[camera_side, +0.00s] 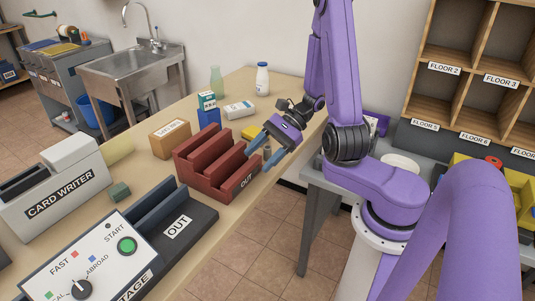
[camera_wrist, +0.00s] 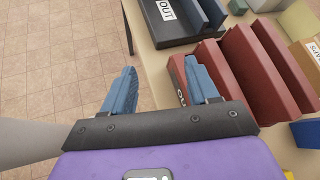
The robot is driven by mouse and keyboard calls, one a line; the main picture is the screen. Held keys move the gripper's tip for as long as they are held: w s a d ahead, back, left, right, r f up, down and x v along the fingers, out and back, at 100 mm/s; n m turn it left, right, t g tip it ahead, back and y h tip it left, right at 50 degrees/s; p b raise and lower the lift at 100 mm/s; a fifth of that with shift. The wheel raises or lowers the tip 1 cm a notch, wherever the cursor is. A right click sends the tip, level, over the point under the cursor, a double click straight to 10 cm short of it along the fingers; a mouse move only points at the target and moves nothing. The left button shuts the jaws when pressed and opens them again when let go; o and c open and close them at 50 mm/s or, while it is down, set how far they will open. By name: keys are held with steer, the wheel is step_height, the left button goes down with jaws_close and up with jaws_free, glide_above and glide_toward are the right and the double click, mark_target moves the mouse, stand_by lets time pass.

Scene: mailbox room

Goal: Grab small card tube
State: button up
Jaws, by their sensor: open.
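A pale yellow rounded piece (camera_side: 118,150), possibly the small card tube, lies on the table behind the card writer. The card writer partly hides it, so I cannot be sure of its shape. A similar pale piece shows at the top right of the wrist view (camera_wrist: 300,20). My gripper (camera_side: 258,155) is open, with blue fingers pointing down by the front end of the dark red slotted rack (camera_side: 190,165). In the wrist view the gap between the fingers (camera_wrist: 160,68) is empty, over the floor and table edge. My gripper is well away from the pale piece.
The card writer (camera_side: 58,192) and dark OUT tray (camera_side: 195,222) stand nearer the camera. A small green block (camera_side: 120,192), brown box (camera_side: 170,138), blue box (camera_side: 208,117) and bottles (camera_side: 262,80) stand around the rack. The table's front edge drops to tiled floor.

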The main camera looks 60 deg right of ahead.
steer(key=d+f+m+t+h, duration=0.2)
steer(key=d+m+t+h, duration=0.2)
steer(key=d+m+t, duration=0.5)
steer(key=m+h, duration=0.8)
steer(key=m, duration=0.1)
glide_toward(267, 153)
steer(key=shift+d+r+x, duration=0.1)
steer(key=shift+d+x, duration=0.15)
steer(key=shift+x, duration=0.9)
steer(key=shift+d+r+x, duration=0.1)
steer(key=shift+d+x, duration=0.15)
steer(key=shift+x, duration=0.9)
steer(key=shift+d+r+x, duration=0.1)
steer(key=shift+d+x, duration=0.15)
steer(key=shift+x, duration=3.6)
steer(key=shift+w+a+r, duration=0.1)
steer(key=shift+r, duration=0.1)
steer(key=c, duration=1)
